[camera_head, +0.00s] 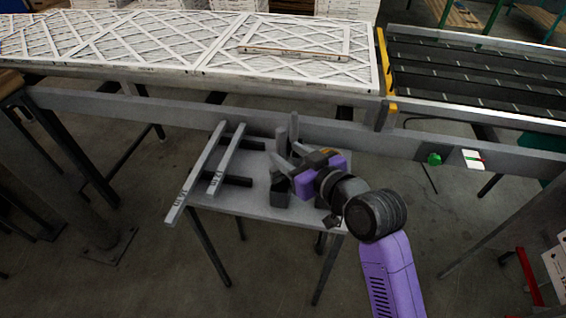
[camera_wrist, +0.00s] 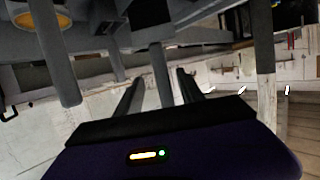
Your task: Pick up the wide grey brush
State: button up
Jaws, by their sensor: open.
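My gripper (camera_head: 286,154) is open over the right part of a small grey table (camera_head: 222,197), pointing left. In the wrist view its two dark fingers (camera_wrist: 160,82) reach forward, with a narrow grey upright piece showing between or beyond them. I cannot tell if they touch it. In the head view a grey upright piece (camera_head: 293,126) rises just behind the fingers, and a dark grey block-like holder (camera_head: 281,191) stands below them. One of these grey pieces may be the wide grey brush; its bristles are not clear, and my gripper partly hides that area.
Behind runs a grey rail (camera_head: 330,130) below a bench of white-framed filters (camera_head: 290,68). The table's front middle is bare.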

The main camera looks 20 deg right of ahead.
jog(key=p+x, duration=0.1)
jog(key=x, duration=0.5)
jog(key=shift+a+f, duration=0.15)
jog(key=shift+a, duration=0.05)
grip_shut()
